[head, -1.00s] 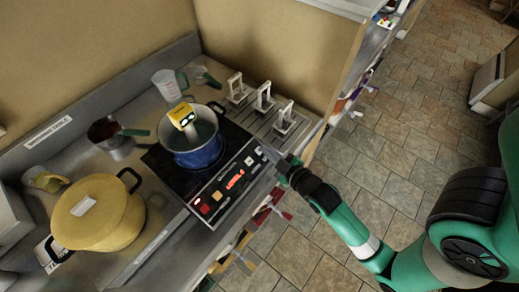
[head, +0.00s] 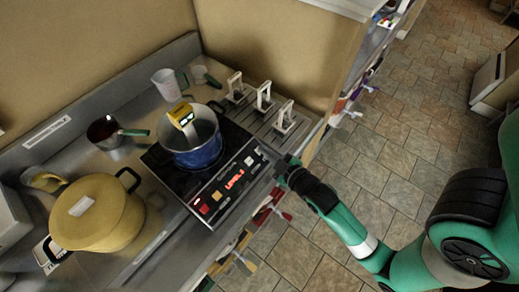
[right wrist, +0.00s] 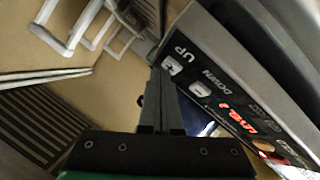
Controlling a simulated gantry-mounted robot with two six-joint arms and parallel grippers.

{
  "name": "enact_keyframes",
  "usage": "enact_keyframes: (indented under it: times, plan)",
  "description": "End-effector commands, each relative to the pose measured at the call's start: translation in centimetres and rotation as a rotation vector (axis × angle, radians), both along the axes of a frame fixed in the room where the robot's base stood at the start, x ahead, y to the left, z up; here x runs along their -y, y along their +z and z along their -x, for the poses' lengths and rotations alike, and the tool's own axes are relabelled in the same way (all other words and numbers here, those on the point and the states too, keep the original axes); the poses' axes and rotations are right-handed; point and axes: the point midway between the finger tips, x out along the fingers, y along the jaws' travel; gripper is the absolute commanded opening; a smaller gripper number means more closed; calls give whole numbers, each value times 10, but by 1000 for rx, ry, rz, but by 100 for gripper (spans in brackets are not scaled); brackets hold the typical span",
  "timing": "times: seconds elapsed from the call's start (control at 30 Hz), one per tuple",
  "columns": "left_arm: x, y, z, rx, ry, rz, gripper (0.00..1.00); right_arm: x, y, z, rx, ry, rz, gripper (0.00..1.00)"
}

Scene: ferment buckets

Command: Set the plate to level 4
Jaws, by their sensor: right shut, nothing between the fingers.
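The black induction plate (head: 180,181) is on the steel counter with a blue pot (head: 198,156) on it. Its front control panel (head: 232,180) shows red lit text (head: 234,179) that reads "LEVEL" with a digit too small to tell for sure. In the right wrist view the red display (right wrist: 237,119) is at the right, with the UP button (right wrist: 172,65) and the DOWN button (right wrist: 196,90) nearer my fingers. My right gripper (head: 283,163) is shut and empty, just off the right end of the panel. It also shows in the right wrist view (right wrist: 155,75). My left gripper is not in view.
A yellow device (head: 182,114) hangs on the pot's rim. A lidded yellow pot (head: 97,212) stands at the left. A small dark-filled pan (head: 105,131) and a clear jug (head: 166,84) stand behind. White upright brackets (head: 264,95) stand near the gripper.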

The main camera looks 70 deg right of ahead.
Motion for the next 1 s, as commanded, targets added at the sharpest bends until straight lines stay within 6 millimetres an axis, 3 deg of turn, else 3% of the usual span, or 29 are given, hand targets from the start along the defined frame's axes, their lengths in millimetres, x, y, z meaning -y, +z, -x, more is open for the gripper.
enact_keyframes:
  times: [0.77,1.0]
  plan:
    - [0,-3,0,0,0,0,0,1,-5,-3,0,0,0,0]
    - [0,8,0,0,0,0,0,0,4,1,-1,0,-1,0]
